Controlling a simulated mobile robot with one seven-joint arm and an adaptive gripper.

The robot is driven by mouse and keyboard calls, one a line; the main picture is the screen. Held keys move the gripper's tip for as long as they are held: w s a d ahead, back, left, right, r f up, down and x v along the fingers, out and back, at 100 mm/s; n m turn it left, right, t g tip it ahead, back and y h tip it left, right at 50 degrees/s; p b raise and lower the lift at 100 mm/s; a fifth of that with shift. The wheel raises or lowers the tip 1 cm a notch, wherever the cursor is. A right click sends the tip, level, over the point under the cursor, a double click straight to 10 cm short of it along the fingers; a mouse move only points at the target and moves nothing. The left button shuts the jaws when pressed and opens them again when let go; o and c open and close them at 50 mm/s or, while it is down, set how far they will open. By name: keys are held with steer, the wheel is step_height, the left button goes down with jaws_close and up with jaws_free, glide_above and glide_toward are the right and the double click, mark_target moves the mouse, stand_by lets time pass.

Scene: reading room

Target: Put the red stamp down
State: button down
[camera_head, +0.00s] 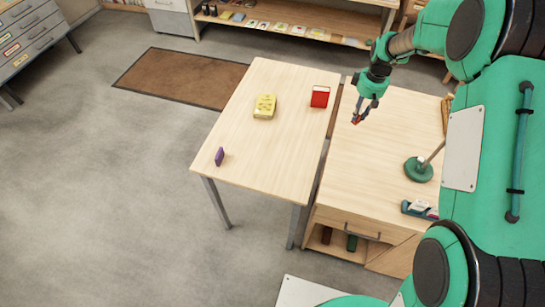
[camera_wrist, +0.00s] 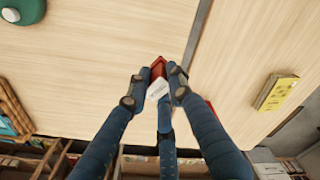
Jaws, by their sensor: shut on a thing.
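My gripper (camera_head: 361,109) is shut on the red stamp (camera_head: 357,119), over the left part of the desk with the drawer (camera_head: 368,165). In the wrist view my gripper (camera_wrist: 159,82) has its dark blue fingers around the stamp (camera_wrist: 158,66); red shows at its top and a pale face below. The fingers hide part of it. The stamp seems to hang above the desk top; I cannot tell the exact gap.
On the light table (camera_head: 250,165) to the left stand a red box (camera_head: 320,97), a yellow block (camera_head: 265,105) and a purple item (camera_head: 219,156). A narrow gap separates the tops.

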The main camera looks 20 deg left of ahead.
steer(key=s+a+f+n, duration=0.2)
steer(key=s+a, duration=0.4)
steer(key=s, duration=0.4)
steer(key=s+a+f+n+p, duration=0.1)
steer(key=s+a+f+n, duration=0.1)
steer(key=s+a, duration=0.5)
steer(key=s+a+f+n+p, duration=0.1)
steer(key=s+a, duration=0.6)
steer(key=s, duration=0.7)
step_height(320, 180, down, 3)
steer(key=shift+s+a+r+n, duration=0.15)
steer(key=shift+s+n, duration=0.25)
steer(key=shift+n, duration=0.3)
steer(key=shift+w, duration=0.1)
steer(key=w+a, duration=0.3)
steer(key=w, duration=0.1)
steer(key=w+a+f, duration=0.1)
steer(key=w+a, duration=0.1)
steer(key=w, duration=0.2)
steer(key=w+a+b, duration=0.1)
steer(key=w+a, duration=0.2)
steer(key=w, duration=0.1)
steer(key=shift+w+a+f, duration=0.15)
steer(key=shift+a, duration=0.15)
steer(key=shift+w+a+f, duration=0.1)
steer(key=shift+w+a, duration=0.2)
steer(key=shift+w, duration=0.1)
steer(key=shift+f+b, duration=0.3)
steer(key=shift+f, duration=1.4)
steer(key=shift+f, duration=0.15)
